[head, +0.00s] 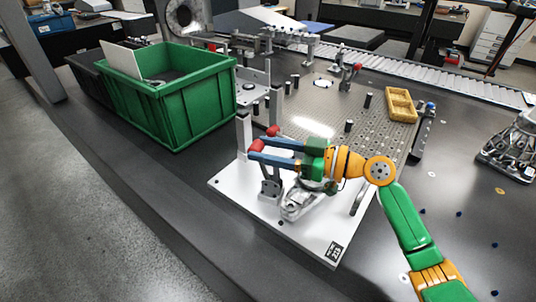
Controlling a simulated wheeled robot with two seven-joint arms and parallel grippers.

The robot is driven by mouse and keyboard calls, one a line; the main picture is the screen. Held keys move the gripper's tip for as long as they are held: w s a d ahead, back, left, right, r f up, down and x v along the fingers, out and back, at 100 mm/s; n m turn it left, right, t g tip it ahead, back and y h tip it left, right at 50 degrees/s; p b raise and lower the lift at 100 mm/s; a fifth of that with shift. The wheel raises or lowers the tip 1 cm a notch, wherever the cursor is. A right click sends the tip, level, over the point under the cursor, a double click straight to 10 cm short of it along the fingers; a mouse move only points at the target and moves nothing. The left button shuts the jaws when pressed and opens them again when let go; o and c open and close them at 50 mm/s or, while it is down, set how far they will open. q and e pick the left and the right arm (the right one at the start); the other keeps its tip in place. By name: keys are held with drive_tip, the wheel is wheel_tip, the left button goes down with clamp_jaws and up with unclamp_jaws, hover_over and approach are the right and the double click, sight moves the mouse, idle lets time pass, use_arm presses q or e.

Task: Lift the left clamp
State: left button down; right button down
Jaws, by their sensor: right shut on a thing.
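The left clamp (270,186) is a grey metal toggle clamp standing on the white fixture plate (318,238). My right gripper (264,143) reaches in from the right over the plate, with its blue fingers around the upper part of this clamp. Red shows at the fingertips, and I cannot tell clearly where handle ends and fingertip begins. The gripper is shut on the clamp's handle, which the fingers partly hide. A grey metal casting (296,208) lies on the plate below the gripper. A second clamp with a red handle (356,68) stands farther back. My left gripper is not in view.
A green bin (180,110) stands left of the plate. Grey uprights (243,135) rise close to the gripper. A perforated plate with several black pins lies behind, with a yellow tray (401,105). Another metal part (513,147) sits at right. The front right table is mostly clear.

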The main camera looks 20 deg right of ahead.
drive_tip(key=shift+r, duration=0.2)
drive_tip(key=c, duration=0.6)
unclamp_jaws()
drive_tip(key=o, duration=0.3)
drive_tip(key=shift+f, duration=0.1)
drive_tip(key=shift+s+d+f, duration=0.1)
drive_tip(key=shift+s+d, duration=0.05)
drive_tip(key=shift+d, duration=0.1)
drive_tip(key=b+v, duration=0.2)
drive_tip(key=v, duration=0.4)
drive_tip(key=shift+s+d, duration=0.2)
